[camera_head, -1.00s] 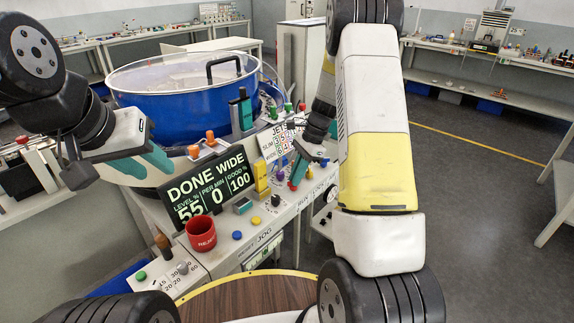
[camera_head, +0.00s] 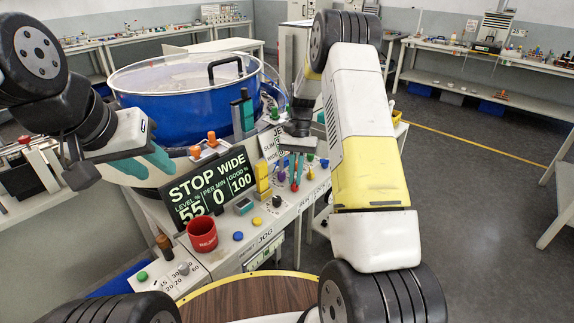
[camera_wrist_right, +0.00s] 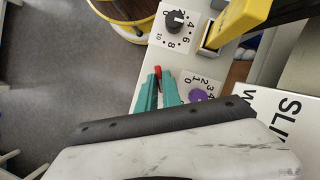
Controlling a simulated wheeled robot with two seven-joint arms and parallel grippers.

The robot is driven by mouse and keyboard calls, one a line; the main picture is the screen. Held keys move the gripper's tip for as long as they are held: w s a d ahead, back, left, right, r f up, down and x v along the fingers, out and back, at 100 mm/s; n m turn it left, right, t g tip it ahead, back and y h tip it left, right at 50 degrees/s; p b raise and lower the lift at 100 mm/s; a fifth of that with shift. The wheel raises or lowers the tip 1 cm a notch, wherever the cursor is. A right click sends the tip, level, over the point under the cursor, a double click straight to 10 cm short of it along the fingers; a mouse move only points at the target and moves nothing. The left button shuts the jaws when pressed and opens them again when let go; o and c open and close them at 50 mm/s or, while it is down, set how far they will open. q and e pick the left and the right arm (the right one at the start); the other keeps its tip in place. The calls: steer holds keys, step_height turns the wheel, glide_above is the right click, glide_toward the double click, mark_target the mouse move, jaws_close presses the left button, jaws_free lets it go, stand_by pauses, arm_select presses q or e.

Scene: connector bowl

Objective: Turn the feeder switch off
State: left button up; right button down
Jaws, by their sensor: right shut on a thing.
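The display panel (camera_head: 212,187) reads STOP WIDE, level 55, per min 0, good 100. A small red lever (camera_head: 294,187) stands on the control panel to its right; I take it as the feeder switch, though its label is not readable. My right gripper (camera_head: 297,169) is at this lever, pointing down. In the right wrist view its teal fingers (camera_wrist_right: 159,86) are shut on the red lever (camera_wrist_right: 158,71), whose tip shows between them. My left gripper (camera_head: 143,164) is open and empty, left of the display, in front of the blue bowl.
The blue bowl (camera_head: 185,106) with a clear lid stands behind the panel. A red cup (camera_head: 202,236), a yellow block (camera_head: 262,182) and coloured knobs sit close around. In the wrist view, a black dial (camera_wrist_right: 175,20) and a purple knob (camera_wrist_right: 198,96) lie near the fingers.

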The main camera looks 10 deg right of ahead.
steer(key=shift+w+n+h, duration=0.1)
steer(key=shift+n+h, duration=0.5)
steer(key=shift+n, duration=0.8)
steer(key=c, duration=1.5)
jaws_free()
steer(key=shift+a, duration=0.1)
steer(key=v, duration=0.7)
steer(key=shift+w+r, duration=0.25)
steer(key=shift+r, duration=0.1)
